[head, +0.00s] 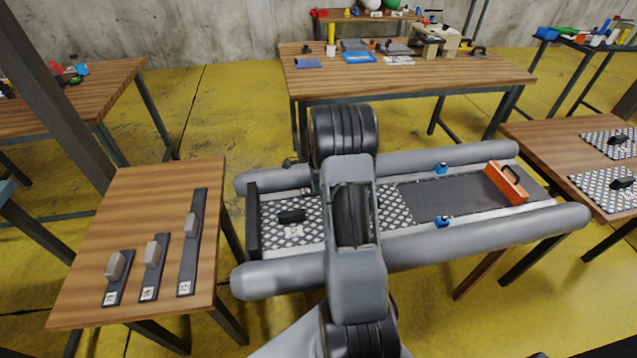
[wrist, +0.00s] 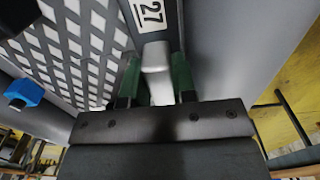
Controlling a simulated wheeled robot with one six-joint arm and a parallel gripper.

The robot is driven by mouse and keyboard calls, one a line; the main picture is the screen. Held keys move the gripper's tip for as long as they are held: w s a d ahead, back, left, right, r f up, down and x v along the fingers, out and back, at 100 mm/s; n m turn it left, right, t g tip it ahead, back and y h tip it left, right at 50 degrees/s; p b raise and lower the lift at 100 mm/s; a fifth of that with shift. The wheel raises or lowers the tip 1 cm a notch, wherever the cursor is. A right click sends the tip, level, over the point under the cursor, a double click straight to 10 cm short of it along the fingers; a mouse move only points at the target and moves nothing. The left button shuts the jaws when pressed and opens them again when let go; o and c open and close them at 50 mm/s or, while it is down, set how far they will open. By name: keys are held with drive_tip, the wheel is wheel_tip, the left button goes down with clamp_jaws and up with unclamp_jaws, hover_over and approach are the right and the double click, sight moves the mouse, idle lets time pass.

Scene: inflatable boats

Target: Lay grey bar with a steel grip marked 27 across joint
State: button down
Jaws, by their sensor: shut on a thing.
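My gripper (wrist: 156,78) has green fingers shut on the steel grip (wrist: 157,60) of a grey bar marked 27 (wrist: 158,22). In the wrist view the bar runs up out of the picture, between a checkered floor panel (wrist: 75,50) and a smooth grey surface, probably a boat tube (wrist: 235,50). I cannot tell whether the bar touches either. In the head view my arm hides the gripper and the bar. The checkered panels (head: 306,235) lie in the inflatable boat (head: 275,282). My arm covers part of this floor, and I cannot make out the joint.
Three other dark bars with grips (head: 115,280) (head: 153,268) (head: 190,245) lie on the left wooden table (head: 150,200). An orange block (head: 505,183) and blue fittings (head: 442,168) (head: 443,221) sit in the boat. A right table (head: 560,150) holds more checkered panels.

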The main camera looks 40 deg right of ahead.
drive_tip(key=c, duration=0.8)
unclamp_jaws()
drive_tip(key=shift+c, duration=0.2)
drive_tip(key=shift+r, duration=0.1)
drive_tip(key=shift+w+r, duration=0.1)
drive_tip(key=shift+r, duration=0.2)
wheel_tip(320, 180, up, 13)
drive_tip(key=p, duration=0.1)
drive_tip(key=shift+p, duration=0.35)
